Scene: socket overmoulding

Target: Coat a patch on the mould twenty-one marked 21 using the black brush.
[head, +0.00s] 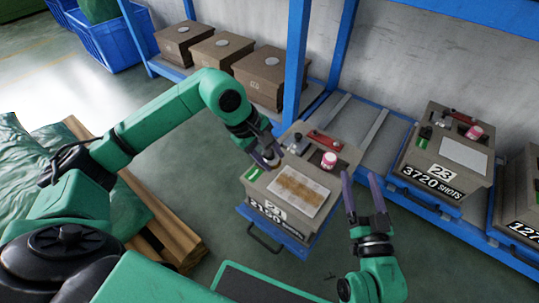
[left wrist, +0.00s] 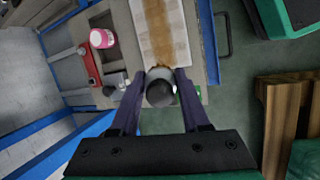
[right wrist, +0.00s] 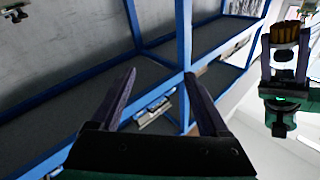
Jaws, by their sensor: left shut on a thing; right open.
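The mould twenty-one (head: 288,228) is a tan box with a numbered label; its digits are small and look like 21. A pale plate (head: 318,203) on its top carries a brown coated patch (head: 301,187), also seen in the left wrist view (left wrist: 167,30). My left gripper (head: 272,158) is shut on the black brush (left wrist: 160,92), over the mould's left part beside the plate. Brown bristles show in the right wrist view (right wrist: 285,34); I cannot tell if they touch the plate. My right gripper (head: 362,190) is open and empty, right of the mould.
A pink-labelled jar (head: 329,160), a red-handled tool (head: 325,140) and a green piece (head: 252,174) are on the mould's top. Mould 23 (head: 440,170) stands on the rack to the right. Several brown boxes (head: 220,48) line the back shelf. Blue posts (head: 296,60) rise behind.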

